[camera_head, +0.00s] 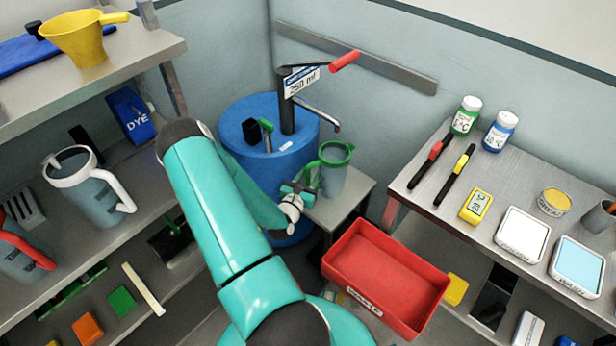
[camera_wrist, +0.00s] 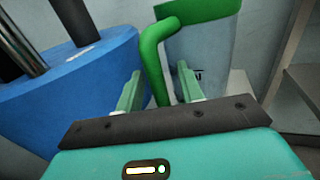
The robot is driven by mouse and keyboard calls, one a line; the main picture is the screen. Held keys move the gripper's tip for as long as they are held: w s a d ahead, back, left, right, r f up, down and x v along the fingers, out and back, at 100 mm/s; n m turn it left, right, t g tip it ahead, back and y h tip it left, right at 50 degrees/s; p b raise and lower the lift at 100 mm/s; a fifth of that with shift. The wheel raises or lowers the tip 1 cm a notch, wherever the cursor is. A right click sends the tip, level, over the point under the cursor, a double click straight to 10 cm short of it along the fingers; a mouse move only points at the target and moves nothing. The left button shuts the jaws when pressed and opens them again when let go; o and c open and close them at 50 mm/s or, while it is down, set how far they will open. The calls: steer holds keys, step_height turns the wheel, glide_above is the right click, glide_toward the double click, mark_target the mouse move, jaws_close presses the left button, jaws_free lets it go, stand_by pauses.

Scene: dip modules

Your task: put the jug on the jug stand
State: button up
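A clear grey jug with a green rim and green handle (camera_head: 334,172) appears upright on a small grey stand (camera_head: 352,196) beside the blue drum. My gripper (camera_head: 299,184) is at the jug's handle side, left of its body. In the wrist view my gripper (camera_wrist: 158,82) is open, with one finger on each side of the green handle (camera_wrist: 154,62). Small gaps show between the fingers and the handle. The jug body (camera_wrist: 205,65) is just beyond the fingers. The jug's base is partly hidden in the wrist view.
The blue drum (camera_head: 243,113) with its pump and spout (camera_head: 322,115) stands close to the left. A red bin (camera_head: 385,275) is in front. Another white-handled jug (camera_head: 90,190) is on the left shelf. The right bench (camera_head: 440,205) holds bottles and instruments.

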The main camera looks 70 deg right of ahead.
steer(key=shift+a+r, duration=0.1)
steer(key=shift+r, duration=0.05)
steer(key=w+a, duration=0.1)
steer(key=a, duration=1)
steer(key=shift+w+a, duration=0.15)
steer(key=shift+a, duration=0.2)
